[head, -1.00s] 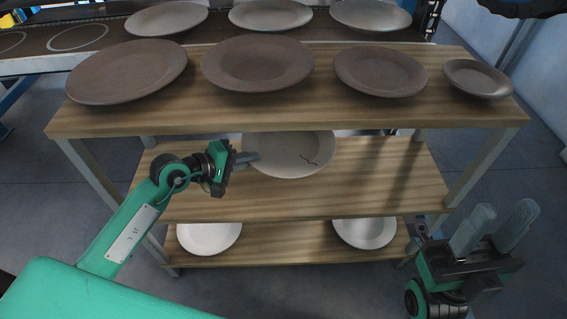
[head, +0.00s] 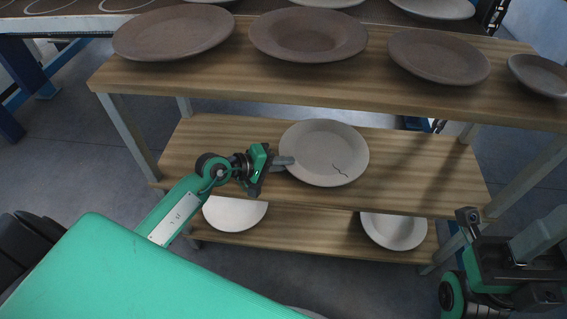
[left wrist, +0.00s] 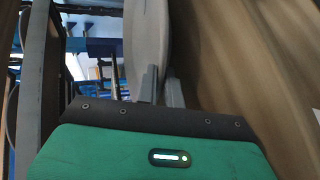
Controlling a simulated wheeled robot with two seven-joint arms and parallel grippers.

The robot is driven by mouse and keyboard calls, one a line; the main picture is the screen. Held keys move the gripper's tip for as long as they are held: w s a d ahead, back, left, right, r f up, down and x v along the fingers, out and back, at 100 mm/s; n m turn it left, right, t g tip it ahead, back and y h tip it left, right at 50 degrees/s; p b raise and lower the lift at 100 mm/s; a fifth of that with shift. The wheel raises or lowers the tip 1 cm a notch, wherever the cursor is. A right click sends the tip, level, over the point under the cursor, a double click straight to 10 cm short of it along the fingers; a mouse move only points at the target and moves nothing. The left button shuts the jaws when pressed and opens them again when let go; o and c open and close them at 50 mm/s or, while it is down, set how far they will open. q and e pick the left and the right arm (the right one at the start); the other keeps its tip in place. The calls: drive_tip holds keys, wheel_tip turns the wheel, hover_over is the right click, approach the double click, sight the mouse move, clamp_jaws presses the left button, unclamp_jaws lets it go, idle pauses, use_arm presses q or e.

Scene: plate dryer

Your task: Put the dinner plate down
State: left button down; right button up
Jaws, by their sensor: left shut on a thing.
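The dinner plate (head: 325,148) is pale, round and has a dark crack-like mark on its right side. It is over the middle shelf (head: 420,180) of a wooden rack; I cannot tell whether it touches the boards. My left gripper (head: 284,162) comes in from the left and is shut on the plate's left rim. In the left wrist view the plate (left wrist: 148,38) shows nearly edge-on between the fingers (left wrist: 161,88). My right gripper (head: 545,238) is at the lower right, fingers apart and empty, partly cut off by the picture edge.
The top shelf (head: 300,82) holds several brown plates (head: 308,34) above the dinner plate. The bottom shelf holds a white plate (head: 235,214) and a pale bowl-like dish (head: 394,231). The middle shelf is bare right of the dinner plate. A rack leg (head: 131,135) stands at left.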

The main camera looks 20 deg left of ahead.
use_arm(q)
drive_tip(key=c, duration=1.5)
unclamp_jaws()
drive_tip(key=shift+f, duration=0.1)
drive_tip(key=shift+c, duration=0.2)
